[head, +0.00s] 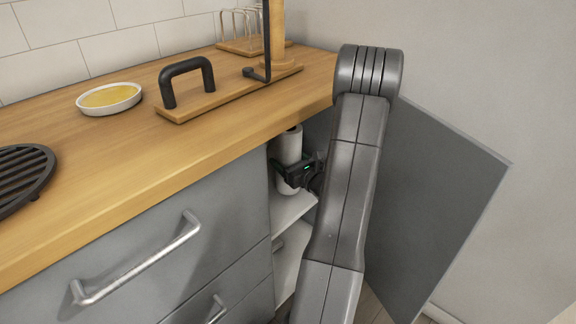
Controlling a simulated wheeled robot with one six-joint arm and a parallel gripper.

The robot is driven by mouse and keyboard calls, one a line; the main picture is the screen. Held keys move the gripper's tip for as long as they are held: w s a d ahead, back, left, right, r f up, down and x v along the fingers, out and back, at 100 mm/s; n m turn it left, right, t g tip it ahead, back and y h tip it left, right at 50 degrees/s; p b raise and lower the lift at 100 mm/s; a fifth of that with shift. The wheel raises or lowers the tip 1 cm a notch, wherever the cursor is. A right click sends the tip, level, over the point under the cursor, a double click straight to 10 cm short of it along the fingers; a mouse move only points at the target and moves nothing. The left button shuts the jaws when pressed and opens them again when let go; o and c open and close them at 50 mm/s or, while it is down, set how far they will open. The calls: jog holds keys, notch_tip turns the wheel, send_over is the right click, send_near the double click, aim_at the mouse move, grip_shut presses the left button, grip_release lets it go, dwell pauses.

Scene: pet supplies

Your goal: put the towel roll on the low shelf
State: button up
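A white towel roll (290,146) stands upright inside the open cabinet under the counter. Its bottom is at or just above a white shelf (292,208); I cannot tell whether it touches. My gripper (291,172) is at the roll's middle, with a dark finger across its front. The far finger is hidden, so I cannot tell whether the gripper is closed on the roll or only around it. A lower white compartment (287,267) shows below the shelf, partly hidden by my arm.
The grey cabinet door (440,190) stands open to the right of my arm. Grey drawers with handles (140,262) are to the left. The wooden counter (215,120) overhangs the cabinet and holds a yellow-filled dish (110,97), a black-handled board (205,104) and a black grill (22,175).

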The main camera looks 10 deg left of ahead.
jog(key=shift+f, duration=0.35)
jog(key=shift+f, duration=0.1)
jog(key=shift+f, duration=0.15)
jog(key=o, duration=1.1)
jog(key=shift+r, duration=0.3)
jog(key=p+v, duration=0.2)
jog(key=v, duration=1)
jog(key=shift+p, duration=0.3)
